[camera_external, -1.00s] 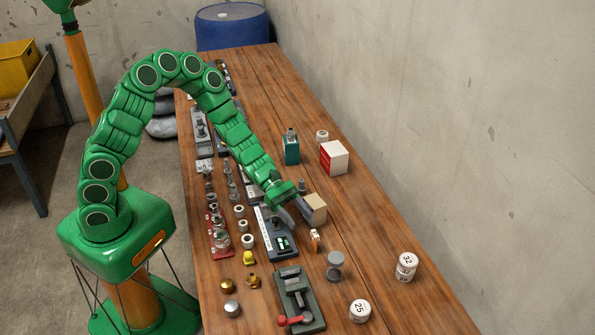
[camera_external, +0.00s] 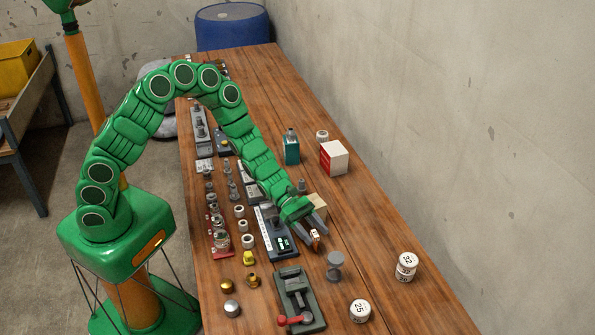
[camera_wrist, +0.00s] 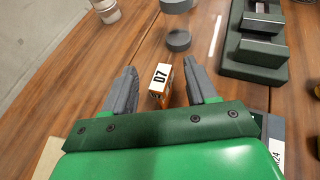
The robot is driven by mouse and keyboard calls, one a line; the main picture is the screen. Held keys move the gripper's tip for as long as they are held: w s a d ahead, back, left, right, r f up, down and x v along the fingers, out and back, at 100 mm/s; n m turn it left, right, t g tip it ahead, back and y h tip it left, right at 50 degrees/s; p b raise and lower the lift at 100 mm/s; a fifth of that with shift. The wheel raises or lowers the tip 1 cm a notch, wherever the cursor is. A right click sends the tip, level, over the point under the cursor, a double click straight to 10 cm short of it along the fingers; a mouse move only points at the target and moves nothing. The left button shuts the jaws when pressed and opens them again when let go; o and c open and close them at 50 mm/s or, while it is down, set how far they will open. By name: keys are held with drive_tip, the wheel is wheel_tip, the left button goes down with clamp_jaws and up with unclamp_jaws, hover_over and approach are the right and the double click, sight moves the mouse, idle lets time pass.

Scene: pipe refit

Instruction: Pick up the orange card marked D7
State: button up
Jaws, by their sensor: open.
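The orange card marked D7 (camera_wrist: 160,83) stands on the wooden table. In the wrist view its white top edge bears the dark letters D7, and its orange side shows below. My gripper (camera_wrist: 161,88) is open, with one grey finger on each side of the card and a gap to each. In the external view the card (camera_external: 315,237) shows at the tips of the fingers of my gripper (camera_external: 308,234). I cannot tell how far above the table the fingertips are.
A tan block (camera_external: 318,205) stands close behind my gripper. A grey spool-shaped piece (camera_external: 335,264) stands to the right of the card. A green vise (camera_external: 297,298) lies nearer the camera, and a dark device (camera_external: 285,244) is to the left.

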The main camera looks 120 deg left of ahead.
drive_tip(key=shift+w+d+f, duration=0.15)
drive_tip(key=shift+w+f, duration=0.05)
drive_tip(key=shift+w, duration=0.25)
clamp_jaws()
drive_tip(key=shift+r, duration=0.1)
